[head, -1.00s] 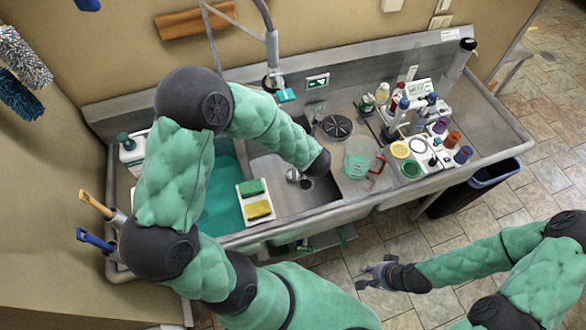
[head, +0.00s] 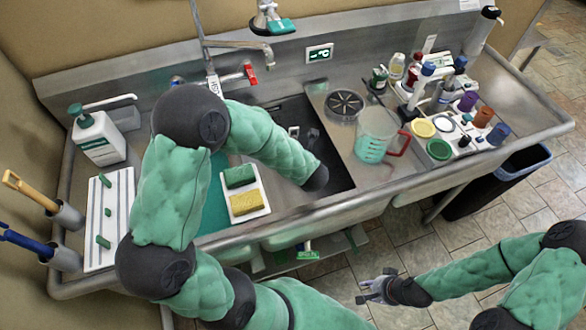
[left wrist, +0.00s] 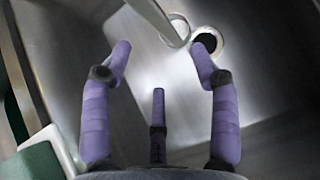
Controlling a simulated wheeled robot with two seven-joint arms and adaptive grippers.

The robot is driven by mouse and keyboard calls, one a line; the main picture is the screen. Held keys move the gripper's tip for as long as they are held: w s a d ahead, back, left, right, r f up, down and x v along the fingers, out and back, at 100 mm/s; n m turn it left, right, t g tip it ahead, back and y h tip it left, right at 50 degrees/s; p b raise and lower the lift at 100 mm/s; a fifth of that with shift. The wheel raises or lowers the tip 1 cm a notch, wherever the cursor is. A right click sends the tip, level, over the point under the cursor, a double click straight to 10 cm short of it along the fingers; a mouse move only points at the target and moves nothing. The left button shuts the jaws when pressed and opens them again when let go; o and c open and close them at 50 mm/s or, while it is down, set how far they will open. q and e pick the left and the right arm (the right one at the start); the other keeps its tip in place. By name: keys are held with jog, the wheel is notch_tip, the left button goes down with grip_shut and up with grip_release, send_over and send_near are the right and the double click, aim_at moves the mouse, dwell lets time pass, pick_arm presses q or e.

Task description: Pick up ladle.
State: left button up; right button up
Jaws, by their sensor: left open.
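In the left wrist view, a pale metal bar (left wrist: 156,18) slants down from the top edge to a rounded end beside the drain hole; it looks like the ladle, though its full shape is cut off. My left gripper (left wrist: 160,60) is open and empty, pointing into the steel basin, its purple fingers spread below the bar's rounded end, apart from it in the picture. In the head view the left gripper is hidden behind its own forearm, and I cannot make out the ladle clearly. My right gripper (head: 374,288) is open and empty over the floor in front of the sink.
A white tray with green and yellow sponges (head: 245,203) sits left of the basin. A clear jug with a red handle (head: 373,140) stands on the right drainboard, beside bottles and colored cups (head: 438,148). A soap bottle (head: 97,135) stands at left. The faucet (head: 240,45) rises behind.

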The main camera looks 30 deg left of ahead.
pick_arm(q)
jog(key=b+x, duration=0.2)
jog(key=x, duration=0.2)
jog(key=f+b+x, duration=0.1)
jog(key=b+x, duration=0.1)
jog(key=x, duration=0.3)
jog(key=s+d+b+x, duration=0.1)
jog(key=b+x, duration=0.1)
jog(key=x, duration=0.2)
jog(key=shift+f+b, duration=0.3)
jog(key=shift+f, duration=0.25)
pick_arm(e)
notch_tip(320, 180, down, 8)
pick_arm(q)
grip_shut()
